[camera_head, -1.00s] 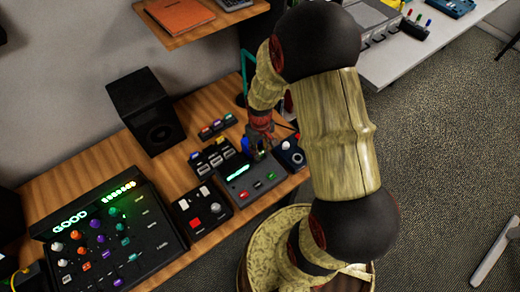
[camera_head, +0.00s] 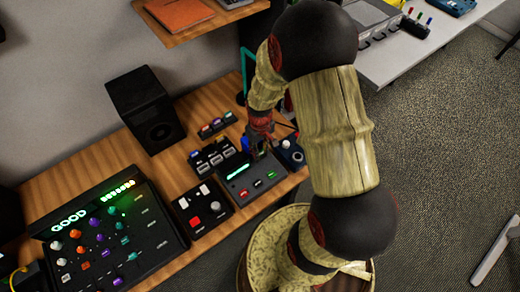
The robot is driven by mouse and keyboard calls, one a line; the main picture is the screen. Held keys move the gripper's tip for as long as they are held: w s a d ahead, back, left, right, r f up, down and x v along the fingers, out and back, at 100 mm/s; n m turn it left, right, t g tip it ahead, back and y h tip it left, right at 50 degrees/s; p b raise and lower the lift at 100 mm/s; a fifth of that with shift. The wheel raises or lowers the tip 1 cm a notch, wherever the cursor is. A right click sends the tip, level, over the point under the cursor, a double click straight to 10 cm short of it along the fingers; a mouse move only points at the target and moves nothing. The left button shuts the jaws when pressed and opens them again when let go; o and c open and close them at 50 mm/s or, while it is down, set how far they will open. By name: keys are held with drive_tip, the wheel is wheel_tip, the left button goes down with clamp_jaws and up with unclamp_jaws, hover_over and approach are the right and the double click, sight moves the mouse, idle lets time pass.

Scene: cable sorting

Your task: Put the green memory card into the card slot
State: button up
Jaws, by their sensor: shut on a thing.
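My gripper (camera_head: 259,151) points down over the back right part of a dark box (camera_head: 258,190), on the wooden desk. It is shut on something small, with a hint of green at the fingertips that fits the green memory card. The card is too small and covered to make out its shape or tilt. The box has a glowing green strip (camera_head: 238,171) and small red and green marks on top. The card slot cannot be made out clearly; the gripper hides that part of the box. I cannot tell whether the card touches the box.
A small box with a white knob (camera_head: 288,146) stands close right of the gripper. Racks of small coloured pieces (camera_head: 216,125) lie behind left. A red-button box (camera_head: 202,210), a mixer panel (camera_head: 112,240) and a black speaker (camera_head: 145,110) stand to the left.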

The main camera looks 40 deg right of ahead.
idle(0.3)
drive_tip(key=o, duration=0.8)
drive_tip(key=o, duration=0.4)
drive_tip(key=shift+o, duration=1)
drive_tip(key=shift+r+p, duration=2.75)
drive_tip(key=shift+r, duration=0.7)
